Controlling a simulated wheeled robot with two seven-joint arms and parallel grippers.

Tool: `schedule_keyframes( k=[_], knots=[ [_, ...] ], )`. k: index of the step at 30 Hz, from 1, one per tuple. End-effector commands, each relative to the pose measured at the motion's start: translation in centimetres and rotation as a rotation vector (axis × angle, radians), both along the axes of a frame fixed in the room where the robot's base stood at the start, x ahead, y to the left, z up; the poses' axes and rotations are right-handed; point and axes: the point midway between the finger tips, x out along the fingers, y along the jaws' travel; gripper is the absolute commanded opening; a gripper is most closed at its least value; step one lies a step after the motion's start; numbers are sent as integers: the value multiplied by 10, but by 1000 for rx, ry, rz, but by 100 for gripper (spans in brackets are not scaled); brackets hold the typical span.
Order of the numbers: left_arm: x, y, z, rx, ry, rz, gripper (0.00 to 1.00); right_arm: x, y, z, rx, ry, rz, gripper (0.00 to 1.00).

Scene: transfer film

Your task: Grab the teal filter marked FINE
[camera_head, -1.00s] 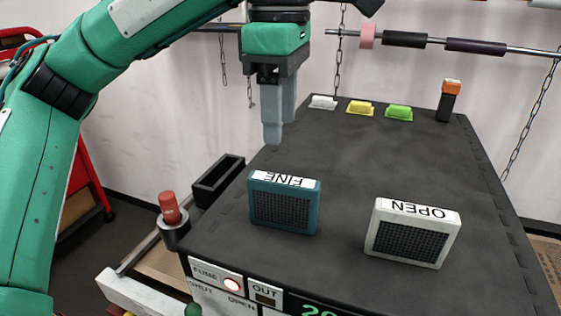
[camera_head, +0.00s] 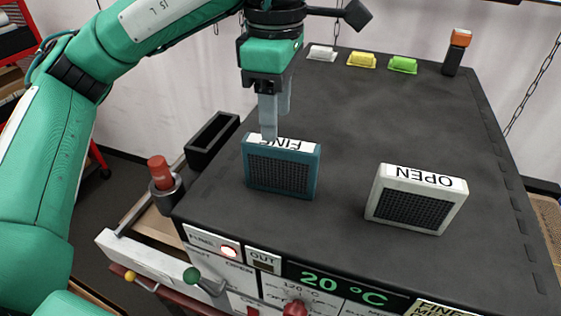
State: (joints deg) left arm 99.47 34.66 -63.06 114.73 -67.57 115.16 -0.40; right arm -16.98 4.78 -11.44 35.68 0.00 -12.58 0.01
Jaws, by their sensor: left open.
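The teal filter (camera_head: 282,174) marked FINE stands upright on the dark table top, left of centre. It has a dark mesh front and a white label on its top edge. My left gripper (camera_head: 270,128) is open and points down at the filter's top edge. Its fingertips overlap the left part of the label in the picture, so part of the lettering is hidden. I cannot tell whether the fingers touch the filter. My right gripper is not in view.
A white filter (camera_head: 415,200) marked OPEN stands to the right. White, yellow (camera_head: 361,61) and green blocks lie at the back, with an orange-topped post (camera_head: 455,52). A black open box (camera_head: 212,140) and a red cylinder (camera_head: 159,171) are at the left. The middle of the top is clear.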

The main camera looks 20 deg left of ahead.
Motion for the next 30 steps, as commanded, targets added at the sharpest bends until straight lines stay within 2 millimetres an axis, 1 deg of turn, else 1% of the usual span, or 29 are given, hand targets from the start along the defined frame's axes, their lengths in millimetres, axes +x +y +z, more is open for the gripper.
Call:
schedule_keyframes(
  k=[5, 8, 12, 16, 18, 21, 26, 27, 29, 30],
  knots=[
    [0, 0, -6, 0, 0, 1, 51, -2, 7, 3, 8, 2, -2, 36],
    [-2, -2, -12, 2, 2, 0, 51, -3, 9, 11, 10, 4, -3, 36],
    [-4, -6, -27, 2, 2, 0, 51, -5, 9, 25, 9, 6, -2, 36],
    [-4, -7, -45, 1, 3, 3, 51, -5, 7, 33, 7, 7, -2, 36],
    [-4, -7, -52, 1, 2, 3, 51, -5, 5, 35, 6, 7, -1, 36],
    [-4, -7, -57, 0, 1, 2, 51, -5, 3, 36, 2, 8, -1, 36],
    [-4, -7, -58, -1, 0, 2, 51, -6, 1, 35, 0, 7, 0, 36],
    [-4, -7, -58, -1, 0, 2, 49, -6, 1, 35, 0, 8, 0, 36],
    [-4, -7, -58, -1, 0, 2, 37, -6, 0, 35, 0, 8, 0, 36],
    [-4, -7, -58, -1, 0, 2, 29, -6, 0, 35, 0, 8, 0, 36]
  ],
)
